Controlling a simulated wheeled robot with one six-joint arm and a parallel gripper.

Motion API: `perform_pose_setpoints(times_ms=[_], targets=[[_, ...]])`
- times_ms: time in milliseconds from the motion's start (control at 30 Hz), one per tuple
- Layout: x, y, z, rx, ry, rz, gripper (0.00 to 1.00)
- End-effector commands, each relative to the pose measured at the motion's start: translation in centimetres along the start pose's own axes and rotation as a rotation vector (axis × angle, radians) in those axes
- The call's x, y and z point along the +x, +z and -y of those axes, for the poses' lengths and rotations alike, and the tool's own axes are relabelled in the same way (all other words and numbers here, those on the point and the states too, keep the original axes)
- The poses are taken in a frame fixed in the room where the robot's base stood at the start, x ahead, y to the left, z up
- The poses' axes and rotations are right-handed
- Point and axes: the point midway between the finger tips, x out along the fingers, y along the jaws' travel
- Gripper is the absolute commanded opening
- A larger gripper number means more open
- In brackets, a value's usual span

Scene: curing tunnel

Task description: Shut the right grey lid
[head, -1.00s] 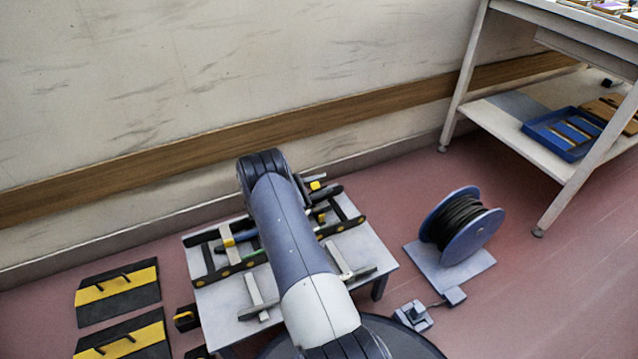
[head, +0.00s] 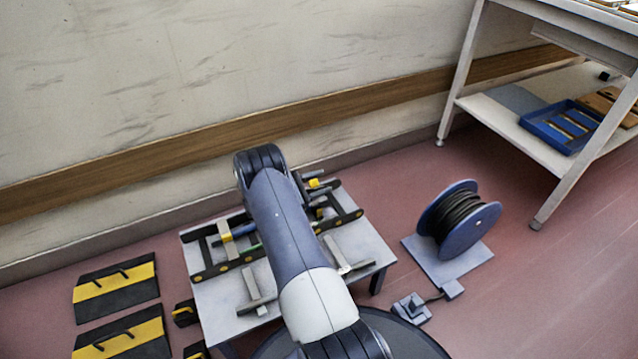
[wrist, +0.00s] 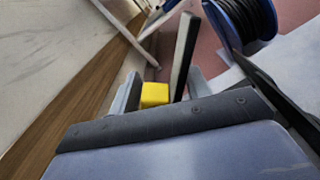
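A low light-grey table (head: 215,320) stands under my arm, carrying black rails, yellow blocks and two light bars with grey crosspieces. I cannot make out a right grey lid for certain; my arm covers the middle of the table. The right light bar with its crosspiece (head: 345,262) shows beside my arm. My gripper (wrist: 163,90) is over the far right part of the table. Its two grey fingers stand apart in the wrist view. A yellow block (wrist: 154,95) and a black bar (wrist: 184,55) show between them; I cannot tell whether either finger touches them.
A blue cable reel (head: 468,232) stands on a grey plate to the right, with a small grey pedal box (head: 411,308) in front. Black-and-yellow plates (head: 115,290) lie left. The wall is close behind the table. A workbench (head: 515,125) with a blue tray (head: 562,128) stands far right.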

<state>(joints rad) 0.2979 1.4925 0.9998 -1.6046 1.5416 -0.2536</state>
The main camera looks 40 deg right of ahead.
Motion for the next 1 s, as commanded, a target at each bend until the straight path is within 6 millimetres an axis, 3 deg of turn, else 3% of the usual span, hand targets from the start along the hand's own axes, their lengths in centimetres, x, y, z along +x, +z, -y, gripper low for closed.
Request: perform_pose_setpoints(times_ms=[167, 600, 767, 1000], targets=[[-1.2, 0.2, -0.2, 0.002, 0.002, 0.000, 0.45], [-9.4, 0.1, -0.1, -0.001, 0.003, -0.001, 0.45], [-10.7, 0.0, 0.0, -0.002, 0.001, -0.001, 0.45], [-10.8, -0.1, 0.1, -0.001, 0.000, -0.001, 0.45]])
